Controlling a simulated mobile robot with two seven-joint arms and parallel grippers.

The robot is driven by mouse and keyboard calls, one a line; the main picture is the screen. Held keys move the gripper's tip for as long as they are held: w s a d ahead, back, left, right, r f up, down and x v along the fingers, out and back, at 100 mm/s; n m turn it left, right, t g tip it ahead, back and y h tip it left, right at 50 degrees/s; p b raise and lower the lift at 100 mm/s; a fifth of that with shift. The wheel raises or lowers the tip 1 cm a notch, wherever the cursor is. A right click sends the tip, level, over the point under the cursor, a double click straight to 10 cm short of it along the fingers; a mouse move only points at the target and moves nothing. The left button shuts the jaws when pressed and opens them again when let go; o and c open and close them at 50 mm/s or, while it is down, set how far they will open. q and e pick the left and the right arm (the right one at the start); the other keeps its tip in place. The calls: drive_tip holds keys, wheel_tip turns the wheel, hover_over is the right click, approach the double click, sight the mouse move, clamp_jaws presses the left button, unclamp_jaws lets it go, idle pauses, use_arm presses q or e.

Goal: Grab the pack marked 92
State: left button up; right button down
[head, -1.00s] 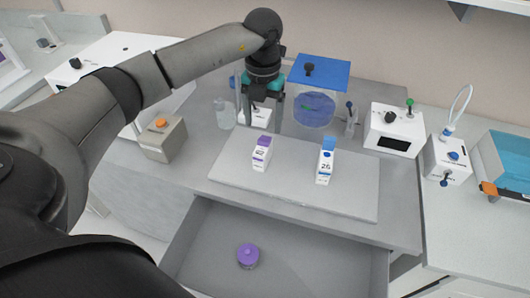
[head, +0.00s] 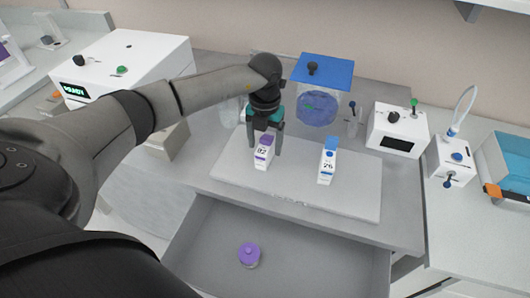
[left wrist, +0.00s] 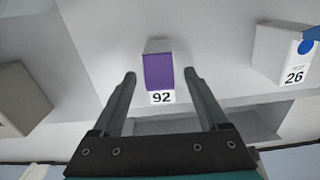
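The pack marked 92 (head: 262,156) is a small white box with a purple top, upright on the light grey board (head: 300,194). It also shows in the left wrist view (left wrist: 159,72), centred beyond my fingertips. My left gripper (head: 265,140) is open, with its fingers pointing down just above and around the pack's top. In the left wrist view the two fingers (left wrist: 160,77) stand apart, one on each side of the pack, with gaps. My right gripper is not in view.
A white and blue pack marked 26 (head: 327,165) stands on the board to the right. An open drawer (head: 310,262) below holds a purple-lidded jar (head: 249,254). A blue-topped container (head: 322,75) and white devices (head: 396,130) stand behind.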

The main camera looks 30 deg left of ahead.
use_arm(q)
drive_tip(key=shift+r, duration=0.1)
clamp_jaws()
idle(0.3)
